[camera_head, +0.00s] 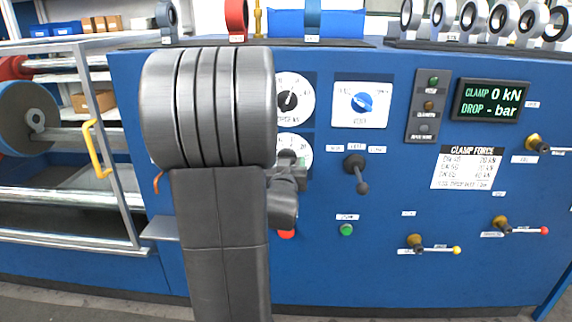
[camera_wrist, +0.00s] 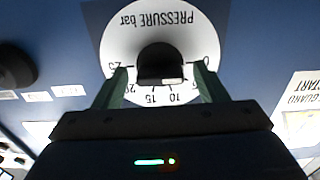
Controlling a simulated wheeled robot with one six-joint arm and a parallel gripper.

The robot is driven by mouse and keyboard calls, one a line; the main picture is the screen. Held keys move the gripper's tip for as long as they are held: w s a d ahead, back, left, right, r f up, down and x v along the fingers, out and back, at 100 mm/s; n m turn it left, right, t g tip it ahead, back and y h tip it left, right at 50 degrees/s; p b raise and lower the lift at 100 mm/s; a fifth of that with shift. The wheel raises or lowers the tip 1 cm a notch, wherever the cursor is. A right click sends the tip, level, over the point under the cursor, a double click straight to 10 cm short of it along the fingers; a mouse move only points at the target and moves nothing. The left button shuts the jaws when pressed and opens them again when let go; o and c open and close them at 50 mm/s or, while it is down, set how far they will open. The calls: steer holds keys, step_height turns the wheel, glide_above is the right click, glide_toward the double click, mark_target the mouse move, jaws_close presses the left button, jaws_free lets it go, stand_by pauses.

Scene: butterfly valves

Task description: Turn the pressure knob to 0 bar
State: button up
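The pressure knob (camera_wrist: 160,62) is black, at the centre of a white round dial marked "PRESSURE bar" (camera_wrist: 125,40), upside down in the wrist view. Its scale runs from 0 at the right to 25 at the left. A small pale mark shows on the knob's edge, near the 10 side; the exact setting is unclear. My gripper (camera_wrist: 161,72) is open, its two green fingers on either side of the knob with gaps visible between. In the head view my gripper (camera_head: 287,178) is in front of a partly hidden white dial (camera_head: 302,143).
Above is another white dial with a black knob (camera_head: 288,101). To the right are a blue selector (camera_head: 362,102), a black lever (camera_head: 356,170) and a green button (camera_head: 346,229). The display (camera_head: 490,101) reads clamp 0 kN, drop - bar. A red button (camera_head: 287,234) shows below my gripper.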

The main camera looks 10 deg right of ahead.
steer(key=p+v, duration=0.2)
steer(key=v, duration=1.1)
steer(key=shift+s, duration=0.4)
steer(key=b+x, duration=0.2)
steer(key=x, duration=1.2)
steer(key=shift+s+a, duration=0.1)
steer(key=shift+a, duration=0.05)
